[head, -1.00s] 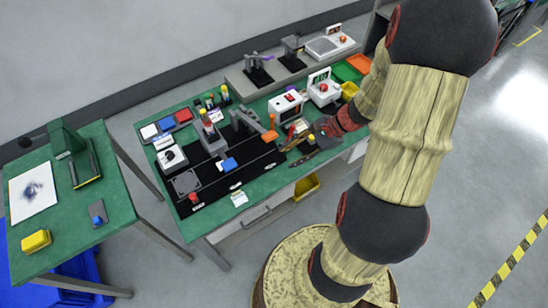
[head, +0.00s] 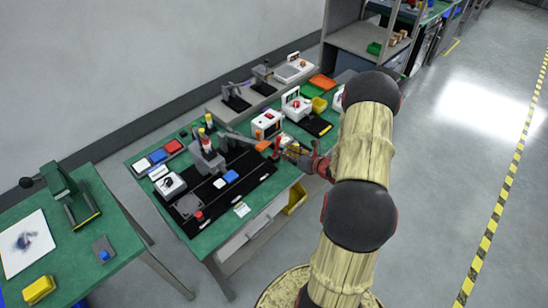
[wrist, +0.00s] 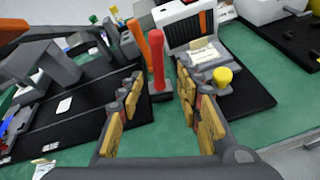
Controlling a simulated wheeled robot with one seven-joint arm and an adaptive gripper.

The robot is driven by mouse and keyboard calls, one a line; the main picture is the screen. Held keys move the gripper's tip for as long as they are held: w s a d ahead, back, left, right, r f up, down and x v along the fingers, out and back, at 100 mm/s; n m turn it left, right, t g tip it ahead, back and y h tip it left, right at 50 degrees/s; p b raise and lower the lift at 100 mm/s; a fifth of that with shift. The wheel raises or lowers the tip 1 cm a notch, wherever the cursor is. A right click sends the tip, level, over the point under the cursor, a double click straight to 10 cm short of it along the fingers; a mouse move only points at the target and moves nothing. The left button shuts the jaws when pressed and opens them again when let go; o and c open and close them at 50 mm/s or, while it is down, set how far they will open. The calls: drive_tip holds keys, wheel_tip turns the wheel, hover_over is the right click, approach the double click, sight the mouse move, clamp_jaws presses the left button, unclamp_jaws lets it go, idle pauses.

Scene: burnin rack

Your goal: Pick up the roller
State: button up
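My gripper (wrist: 159,82) is open, its two yellow-padded fingers wide apart with nothing gripped. In the wrist view, an upright red handle (wrist: 157,62) on a small dark base shows in the gap between the fingertips; it looks like the roller, but I cannot be sure. The fingers do not appear to touch it.
An orange handle (wrist: 139,40) leans just left of the red one. A yellow knob (wrist: 222,75) stands close to the right finger. A white box device (wrist: 187,24) is behind. A side table (head: 118,225) stands at left.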

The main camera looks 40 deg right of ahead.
sight(274, 158)
drive_tip(key=b+x, duration=0.1)
drive_tip(key=x, duration=0.5)
drive_tip(key=shift+a+f, duration=0.1)
drive_tip(key=shift+c, duration=1.2)
clamp_jaws()
